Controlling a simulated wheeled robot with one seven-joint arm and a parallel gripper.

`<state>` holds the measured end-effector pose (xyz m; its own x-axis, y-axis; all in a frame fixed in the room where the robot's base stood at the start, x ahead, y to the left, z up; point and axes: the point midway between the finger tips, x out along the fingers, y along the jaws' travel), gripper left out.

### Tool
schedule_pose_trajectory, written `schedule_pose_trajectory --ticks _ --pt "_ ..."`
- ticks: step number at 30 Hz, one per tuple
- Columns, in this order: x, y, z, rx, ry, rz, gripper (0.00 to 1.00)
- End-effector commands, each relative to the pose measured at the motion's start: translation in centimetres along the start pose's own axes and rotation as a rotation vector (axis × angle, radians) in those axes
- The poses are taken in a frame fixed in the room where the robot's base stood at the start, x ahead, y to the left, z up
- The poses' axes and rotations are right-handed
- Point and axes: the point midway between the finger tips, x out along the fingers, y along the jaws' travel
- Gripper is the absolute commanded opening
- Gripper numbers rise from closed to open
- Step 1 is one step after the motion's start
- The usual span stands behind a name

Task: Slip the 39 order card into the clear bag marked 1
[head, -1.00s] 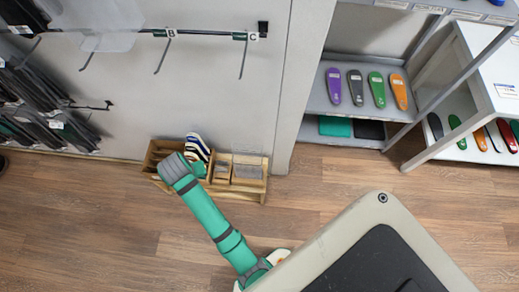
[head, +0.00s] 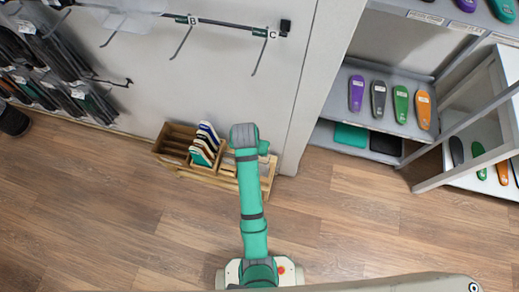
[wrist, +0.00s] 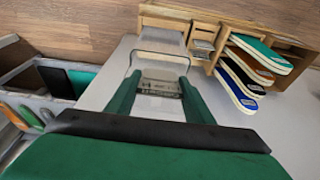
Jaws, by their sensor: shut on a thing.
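My gripper (wrist: 159,78) shows in the wrist view with its two green fingers on either side of a thin, clear, flat piece (wrist: 159,88) with a grey printed band. I take this piece to be the order card, but its print is too small to read. In the head view my arm hides the fingers and the piece, above the right part of a wooden rack. Clear sheets or bags (head: 128,18) hang at the top left of the head view. I cannot make out a mark 1 on any of them.
The wooden rack (head: 172,158) stands on the floor against the wall and holds several insoles (head: 205,145). Wall pegs marked B and C (head: 262,52) look empty. Shelves with coloured insoles (head: 390,100) stand at the right. The wooden floor in front is clear.

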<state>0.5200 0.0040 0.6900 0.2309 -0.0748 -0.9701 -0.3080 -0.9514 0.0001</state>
Motion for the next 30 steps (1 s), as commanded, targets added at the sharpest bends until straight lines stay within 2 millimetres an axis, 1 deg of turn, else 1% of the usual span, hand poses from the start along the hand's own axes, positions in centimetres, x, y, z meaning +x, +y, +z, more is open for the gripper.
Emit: schedule_pose_trajectory --ticks 5,13,30 --pt "0.6 -0.1 0.2 -0.001 -0.002 0.000 0.27" --pt "2.2 -0.1 0.7 -0.002 -0.002 0.000 0.27" --pt "5.5 0.0 0.8 0.000 -0.074 0.001 0.27"
